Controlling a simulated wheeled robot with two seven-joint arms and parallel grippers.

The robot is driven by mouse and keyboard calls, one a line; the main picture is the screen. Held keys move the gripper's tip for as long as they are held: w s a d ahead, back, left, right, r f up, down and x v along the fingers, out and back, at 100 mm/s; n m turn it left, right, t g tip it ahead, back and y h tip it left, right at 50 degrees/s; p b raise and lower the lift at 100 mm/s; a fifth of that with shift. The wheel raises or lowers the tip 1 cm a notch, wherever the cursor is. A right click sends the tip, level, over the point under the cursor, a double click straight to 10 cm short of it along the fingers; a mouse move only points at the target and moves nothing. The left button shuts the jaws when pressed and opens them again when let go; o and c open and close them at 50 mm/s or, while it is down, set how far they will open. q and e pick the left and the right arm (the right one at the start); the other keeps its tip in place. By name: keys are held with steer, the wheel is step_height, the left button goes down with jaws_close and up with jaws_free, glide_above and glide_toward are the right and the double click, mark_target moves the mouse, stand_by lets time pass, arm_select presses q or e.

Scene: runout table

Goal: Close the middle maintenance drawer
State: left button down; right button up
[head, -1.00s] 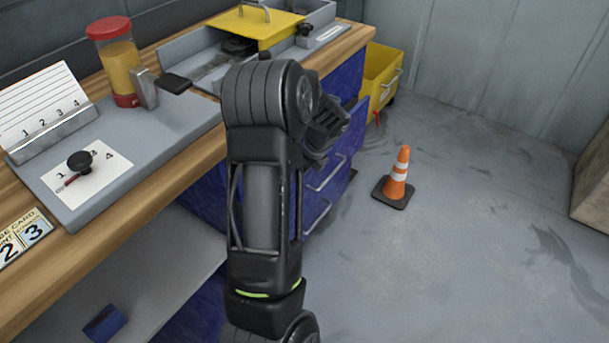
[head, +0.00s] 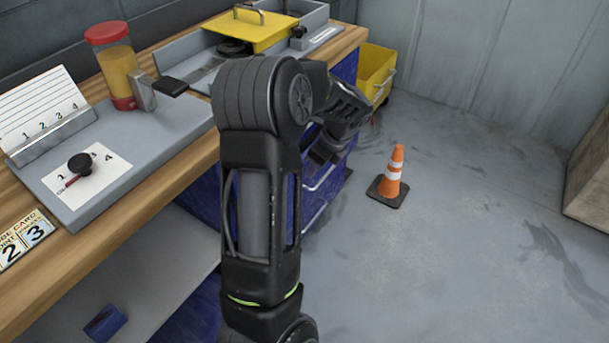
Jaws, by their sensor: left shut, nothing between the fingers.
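The blue drawer unit (head: 207,195) stands under the wooden bench, partly hidden by my left arm. Blue drawer fronts with pale bar handles (head: 324,174) show just right of my forearm. My left gripper (head: 325,155) is shut and empty, angled down at the drawer fronts. It covers much of the upper fronts, so I cannot tell how far the middle drawer stands out or whether the fingers touch it. My right gripper is out of view.
A yellow bin (head: 375,72) stands past the bench end. An orange cone (head: 392,172) stands on the floor to the right. The bench (head: 185,160) holds a red-lidded jar (head: 118,65) and a yellow-covered tray (head: 252,32).

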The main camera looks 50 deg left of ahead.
arm_select(q)
steer(key=v, duration=0.4)
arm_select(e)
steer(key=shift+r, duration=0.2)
arm_select(q)
steer(key=shift+d, duration=0.1)
